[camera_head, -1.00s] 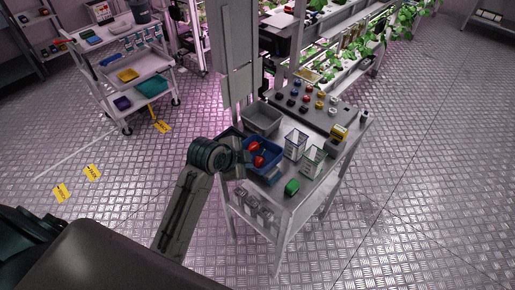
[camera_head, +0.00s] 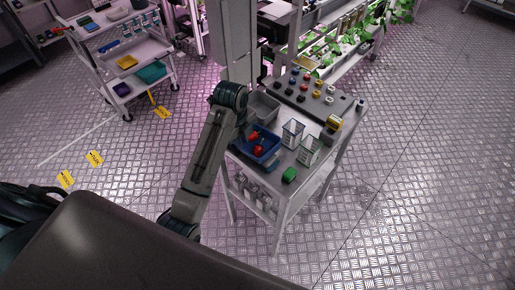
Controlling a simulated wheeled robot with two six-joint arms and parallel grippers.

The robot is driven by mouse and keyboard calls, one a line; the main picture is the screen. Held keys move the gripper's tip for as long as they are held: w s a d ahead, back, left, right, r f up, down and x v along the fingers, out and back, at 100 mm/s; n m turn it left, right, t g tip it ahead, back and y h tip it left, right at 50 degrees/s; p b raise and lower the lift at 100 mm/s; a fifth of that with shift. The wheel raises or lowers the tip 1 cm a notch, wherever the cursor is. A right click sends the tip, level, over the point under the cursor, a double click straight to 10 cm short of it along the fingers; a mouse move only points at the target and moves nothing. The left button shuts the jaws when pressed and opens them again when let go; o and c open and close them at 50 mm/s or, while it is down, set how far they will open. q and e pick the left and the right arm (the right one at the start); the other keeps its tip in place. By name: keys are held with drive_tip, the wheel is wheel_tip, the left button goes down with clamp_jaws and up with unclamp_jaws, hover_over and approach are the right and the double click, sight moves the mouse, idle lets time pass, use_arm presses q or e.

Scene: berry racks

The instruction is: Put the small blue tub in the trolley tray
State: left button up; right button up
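A blue tub (camera_head: 268,154) with red items in it stands on the near left part of the metal table (camera_head: 318,163). A smaller dark blue tub (camera_head: 122,89) is on the bottom shelf of the white trolley (camera_head: 103,68) at upper left. I cannot tell which tub is the small one meant. The trolley has trays on its levels, with a yellow tray (camera_head: 127,62) and a teal tray (camera_head: 151,71). My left gripper (camera_head: 241,119) is at the table's left edge, beside the grey and blue tubs, mostly hidden by its own wrist; its fingers cannot be made out. My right gripper is out of view.
A grey tub (camera_head: 264,107) stands behind the blue tub. A grey column rises behind. The floor between trolley and table is open.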

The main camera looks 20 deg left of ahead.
sight(246, 151)
use_arm(q)
drive_tip(key=f+p, duration=0.1)
drive_tip(key=f, duration=0.1)
drive_tip(key=f+p, duration=0.1)
drive_tip(key=d+f+p, duration=0.1)
drive_tip(key=f, duration=0.1)
drive_tip(key=shift+f, duration=0.3)
drive_tip(key=shift+w+f, duration=0.15)
drive_tip(key=shift+f, duration=0.15)
clamp_jaws()
drive_tip(key=shift+r, duration=0.15)
